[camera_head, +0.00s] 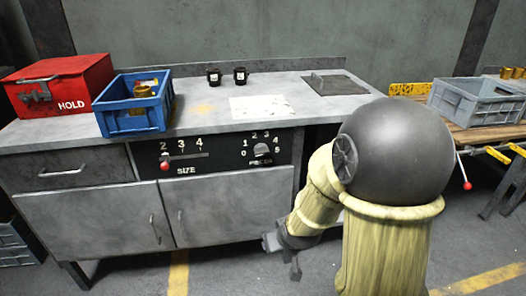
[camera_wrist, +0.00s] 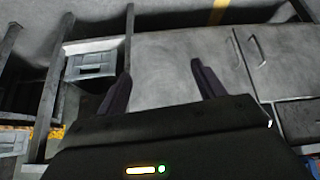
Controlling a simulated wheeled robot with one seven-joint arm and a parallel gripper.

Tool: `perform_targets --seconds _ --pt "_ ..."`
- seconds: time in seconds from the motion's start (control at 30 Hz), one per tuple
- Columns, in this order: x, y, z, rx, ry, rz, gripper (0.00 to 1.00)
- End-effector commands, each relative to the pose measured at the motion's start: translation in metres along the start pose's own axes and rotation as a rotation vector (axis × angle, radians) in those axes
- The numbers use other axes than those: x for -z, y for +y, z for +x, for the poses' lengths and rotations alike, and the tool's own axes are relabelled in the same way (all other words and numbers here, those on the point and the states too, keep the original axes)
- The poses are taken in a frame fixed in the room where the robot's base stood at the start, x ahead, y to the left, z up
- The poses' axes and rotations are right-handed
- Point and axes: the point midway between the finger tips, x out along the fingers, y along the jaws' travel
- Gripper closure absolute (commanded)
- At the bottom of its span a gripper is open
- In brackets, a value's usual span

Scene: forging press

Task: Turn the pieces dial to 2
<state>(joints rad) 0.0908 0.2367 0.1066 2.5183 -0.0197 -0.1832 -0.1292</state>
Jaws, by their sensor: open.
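The pieces dial (camera_head: 261,150) is a dark round knob on the black front panel (camera_head: 225,152) of the workbench, ringed by the numbers 0 to 5. Its pointer is too small to read with certainty. My gripper (camera_head: 284,260) hangs low in front of the cabinet, below and slightly right of the dial, and touches nothing. In the wrist view my gripper (camera_wrist: 160,82) shows two dark fingers spread apart with nothing between them. The dial is not visible in the wrist view.
Left of the dial is the size slider with a red knob (camera_head: 166,166). On the bench (camera_head: 205,110) stand a red HOLD box (camera_head: 60,85), a blue crate (camera_head: 135,118) and two black cups. A grey crate (camera_head: 475,103) stands on a table at right. Floor before the cabinet is clear.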

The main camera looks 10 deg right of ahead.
Motion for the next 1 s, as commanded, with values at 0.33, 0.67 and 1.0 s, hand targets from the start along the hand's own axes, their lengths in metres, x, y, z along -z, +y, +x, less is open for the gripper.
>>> perform_targets --seconds 0.33,0.67,1.0 --pt "0.084 0.003 0.034 -0.007 0.408 -0.097 0.31" --pt "0.136 0.017 0.029 -0.102 0.808 -0.080 0.31" --pt "0.147 0.030 0.016 -0.189 0.984 -0.041 0.31"
